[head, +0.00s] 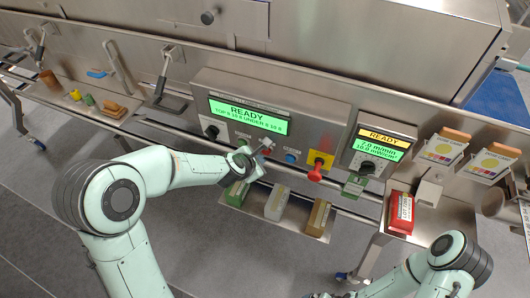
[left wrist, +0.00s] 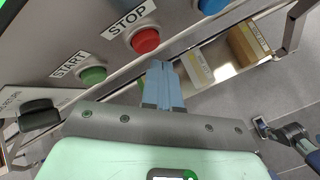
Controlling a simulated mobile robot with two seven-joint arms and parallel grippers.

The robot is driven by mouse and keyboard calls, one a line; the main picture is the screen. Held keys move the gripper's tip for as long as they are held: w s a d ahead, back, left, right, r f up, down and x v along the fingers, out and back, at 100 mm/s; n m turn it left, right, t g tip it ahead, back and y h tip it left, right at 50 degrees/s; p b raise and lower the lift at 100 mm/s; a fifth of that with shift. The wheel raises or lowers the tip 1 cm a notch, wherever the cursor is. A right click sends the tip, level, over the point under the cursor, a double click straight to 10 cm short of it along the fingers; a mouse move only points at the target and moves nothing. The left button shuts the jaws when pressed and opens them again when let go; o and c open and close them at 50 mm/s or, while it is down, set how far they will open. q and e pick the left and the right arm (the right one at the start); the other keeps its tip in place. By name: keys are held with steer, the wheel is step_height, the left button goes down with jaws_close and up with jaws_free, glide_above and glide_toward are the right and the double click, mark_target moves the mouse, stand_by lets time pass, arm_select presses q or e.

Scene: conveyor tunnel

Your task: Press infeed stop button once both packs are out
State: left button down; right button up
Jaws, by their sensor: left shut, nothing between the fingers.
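The control panel (head: 330,122) has a lit green READY screen (head: 248,115). In the left wrist view a red button (left wrist: 145,40) sits under a STOP label, between a green START button (left wrist: 93,74) and a blue button (left wrist: 211,4). My left gripper (head: 264,149) is shut and empty at the panel's lower edge. Its fingertips (left wrist: 158,66) appear just below the red button; I cannot tell if they touch it. In the head view the gripper partly covers the buttons. My right gripper (head: 322,295) is at the bottom edge, too small to read.
A tray below the panel holds a green pack (head: 237,193), a pale pack (head: 277,202) and a brown pack (head: 318,216). A red knob (head: 315,171) on a yellow plate juts out to the right. A red box (head: 400,213) lies farther right. The floor in front is open.

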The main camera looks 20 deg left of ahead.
arm_select(q)
steer(key=shift+s+a+b, duration=0.15)
steer(key=shift+s+b, duration=0.55)
steer(key=shift+s, duration=1.75)
arm_select(e)
steer(key=shift+s+f, duration=0.55)
steer(key=shift+f, duration=0.3)
arm_select(q)
steer(key=s+f+m+g, duration=0.3)
steer(key=s+f+m, duration=0.3)
steer(key=f, duration=0.5)
steer(key=s+f+m+g, duration=0.3)
steer(key=s+f+m, duration=0.3)
steer(key=f, duration=0.5)
steer(key=s+d+f+m+g+h, duration=0.1)
steer(key=s+d+f+m+g, duration=0.1)
steer(key=s+f+m, duration=0.3)
steer(key=s+d+f+m+g+h, duration=0.1)
steer(key=s+d+f+m, duration=0.2)
steer(key=s, duration=0.7)
steer(key=f+m, duration=0.1)
steer(key=m, duration=0.1)
steer(key=shift+s+d+f+m+g, duration=0.2)
steer(key=shift+d+f+m+g, duration=0.1)
steer(key=shift+f+g, duration=0.1)
steer(key=shift+a, duration=0.1)
